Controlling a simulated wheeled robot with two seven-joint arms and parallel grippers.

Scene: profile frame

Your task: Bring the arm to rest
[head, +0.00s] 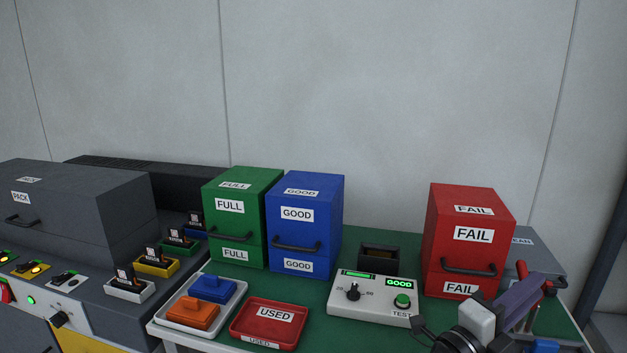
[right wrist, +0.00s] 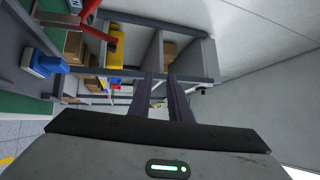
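My right arm comes in at the lower right of the head view, in front of the red FAIL box (head: 465,235). Its gripper (head: 533,287) points up and to the right, near a red-handled tool (head: 549,286). In the right wrist view the two dark purple fingers of this gripper (right wrist: 160,78) stand a narrow gap apart, with nothing seen between them. My left gripper is not in view.
On the green bench stand the green FULL box (head: 235,225), blue GOOD box (head: 305,215), tester (head: 375,298), red USED tray (head: 268,325) and white tray (head: 160,318) with blue and orange blocks. A shelf (right wrist: 200,65) with boxes shows in the right wrist view.

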